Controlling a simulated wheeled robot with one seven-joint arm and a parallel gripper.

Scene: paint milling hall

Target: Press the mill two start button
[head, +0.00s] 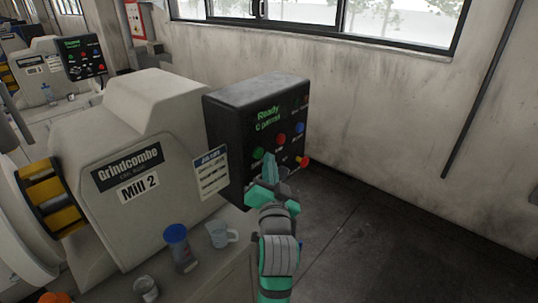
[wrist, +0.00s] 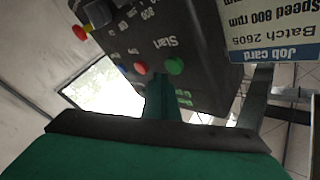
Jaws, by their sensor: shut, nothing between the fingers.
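The Mill 2 control box (head: 228,130) is dark, with green screen text whose top line reads "Ready". Its green button (head: 258,153) sits at the left of a row with a red button (head: 281,139) and a blue one (head: 298,128). My gripper (head: 270,163) is shut and empty, its tip in front of the panel just right of and below the green button. In the wrist view the panel is upside down; the green button (wrist: 175,66) has "Start" lettering by it, and my fingertips (wrist: 159,80) appear between it and the red button (wrist: 141,68). I cannot tell whether they touch the panel.
The Mill 2 housing (head: 150,140) stands left of the box, with a job card (head: 211,172) between. A blue-lidded container (head: 178,247) and a clear jug (head: 221,233) stand below. A red and yellow knob (head: 302,161) sits lower right. Another mill's panel (head: 82,58) is further back.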

